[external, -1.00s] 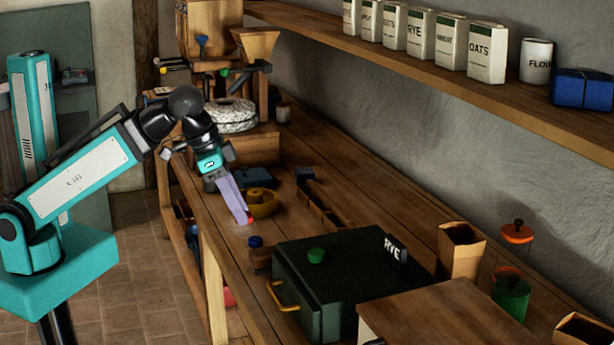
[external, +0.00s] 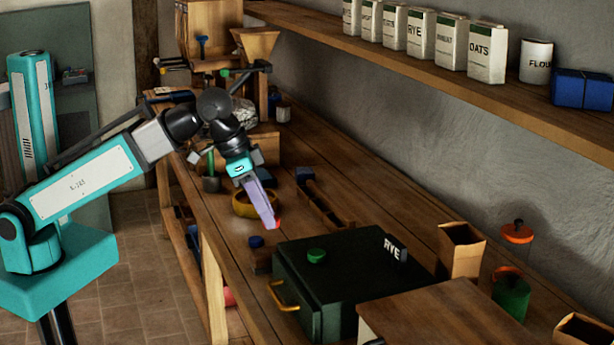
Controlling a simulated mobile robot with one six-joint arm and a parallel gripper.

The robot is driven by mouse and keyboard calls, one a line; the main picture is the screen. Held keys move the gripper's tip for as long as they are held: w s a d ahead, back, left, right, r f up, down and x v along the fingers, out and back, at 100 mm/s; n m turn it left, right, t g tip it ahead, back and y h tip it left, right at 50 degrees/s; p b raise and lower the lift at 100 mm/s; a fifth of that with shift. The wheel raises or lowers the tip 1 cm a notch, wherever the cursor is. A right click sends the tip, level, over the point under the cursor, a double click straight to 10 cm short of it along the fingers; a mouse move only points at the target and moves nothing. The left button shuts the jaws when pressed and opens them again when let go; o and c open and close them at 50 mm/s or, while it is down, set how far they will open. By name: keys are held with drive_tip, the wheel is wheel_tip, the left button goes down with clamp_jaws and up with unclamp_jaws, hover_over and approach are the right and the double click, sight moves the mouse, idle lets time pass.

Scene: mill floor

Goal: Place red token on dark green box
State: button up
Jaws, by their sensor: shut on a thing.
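The red token (external: 278,223) shows as a small red piece at the tip of my gripper (external: 273,222). My gripper's pale lilac fingers are shut on it and hide most of it. The gripper points down and is a little behind the back left corner of the dark green box (external: 345,283). The box stands on the wooden bench, with a yellow handle (external: 283,296) on its front left side.
A blue-topped piece (external: 257,242) stands just left of the box. A wooden board (external: 440,318) and a paper bag (external: 461,250) are right of the box. Much of the box lid is clear.

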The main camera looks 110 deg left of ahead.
drive_tip(key=shift+w+a+r+p, duration=0.15)
drive_tip(key=shift+w+p, duration=0.35)
drive_tip(key=shift+p, duration=1.9)
drive_tip(key=shift+w+a+f+p, duration=0.15)
drive_tip(key=shift+w+p, duration=0.3)
drive_tip(key=shift+p, duration=1.95)
drive_tip(key=p, duration=0.5)
drive_tip(key=shift+w+a+p, duration=0.1)
drive_tip(key=shift+w+p, duration=0.05)
drive_tip(key=shift+p, duration=0.15)
drive_tip(key=p, duration=0.6)
drive_tip(key=shift+w+f, duration=0.15)
drive_tip(key=shift+w, duration=0.1)
drive_tip(key=shift+w+a+f+b, duration=0.1)
drive_tip(key=shift+w+a, duration=0.1)
drive_tip(key=shift+w, duration=0.4)
drive_tip(key=shift+w+a+f+b, duration=0.1)
drive_tip(key=shift+w+a, duration=0.1)
drive_tip(key=shift+w, duration=0.35)
drive_tip(key=shift+w+a+b, duration=0.1)
drive_tip(key=shift+w+a, duration=0.1)
drive_tip(key=shift+w, duration=0.4)
drive_tip(key=shift+w+a, duration=0.2)
drive_tip(key=shift+w, duration=0.35)
drive_tip(key=shift+s+f+b, duration=0.15)
drive_tip(key=shift+f+b, duration=0.95)
drive_tip(key=shift+f, duration=0.7)
drive_tip(key=shift+f, duration=0.15)
